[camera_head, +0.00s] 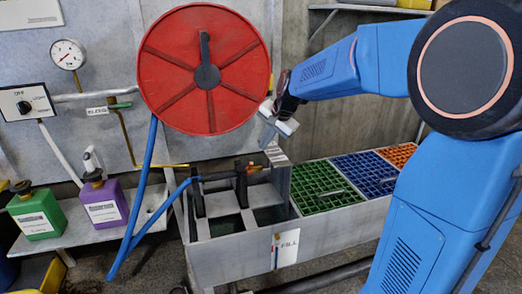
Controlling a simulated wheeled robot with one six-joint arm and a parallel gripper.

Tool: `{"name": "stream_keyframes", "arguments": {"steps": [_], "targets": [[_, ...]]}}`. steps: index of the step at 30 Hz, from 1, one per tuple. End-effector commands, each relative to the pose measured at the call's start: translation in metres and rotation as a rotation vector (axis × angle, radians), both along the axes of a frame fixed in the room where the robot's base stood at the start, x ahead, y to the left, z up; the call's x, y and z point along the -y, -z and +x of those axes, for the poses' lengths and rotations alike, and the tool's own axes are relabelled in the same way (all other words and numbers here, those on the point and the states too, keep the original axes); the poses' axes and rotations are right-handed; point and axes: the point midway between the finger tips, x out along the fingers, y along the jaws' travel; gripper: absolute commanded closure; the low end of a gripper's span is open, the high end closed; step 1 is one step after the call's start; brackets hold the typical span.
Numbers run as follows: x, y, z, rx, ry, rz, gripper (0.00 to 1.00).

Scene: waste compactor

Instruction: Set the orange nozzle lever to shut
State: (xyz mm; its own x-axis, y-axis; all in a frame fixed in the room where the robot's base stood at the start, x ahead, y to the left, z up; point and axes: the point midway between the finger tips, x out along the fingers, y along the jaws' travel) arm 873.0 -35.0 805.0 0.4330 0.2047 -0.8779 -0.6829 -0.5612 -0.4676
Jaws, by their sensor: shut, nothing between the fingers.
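A blue hose runs from the red reel (175,85) down and across to a dark nozzle (240,171), which rests at the back of the grey trough. A small orange part at the nozzle's right end looks like the orange lever (256,168); it is too small to tell its setting. My gripper (277,125) is above and slightly right of the nozzle, in front of the reel's lower right edge. Its pale fingers are shut and empty, and appear apart from the lever.
The grey trough (240,248) has green (320,186), blue (363,174) and orange (398,155) grates on its right. A green bottle (36,213) and a purple bottle (103,203) stand on the left shelf. A gauge (67,54) and a knob box (25,101) are on the wall.

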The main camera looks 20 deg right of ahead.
Motion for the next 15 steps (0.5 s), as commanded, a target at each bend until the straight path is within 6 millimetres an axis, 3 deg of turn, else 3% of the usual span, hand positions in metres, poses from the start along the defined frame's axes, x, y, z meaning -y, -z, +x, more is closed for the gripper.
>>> {"name": "stream_keyframes", "arguments": {"steps": [15], "targets": [[-0.016,0.068,0.032,-0.003,-0.003,-0.002,1.00]]}}
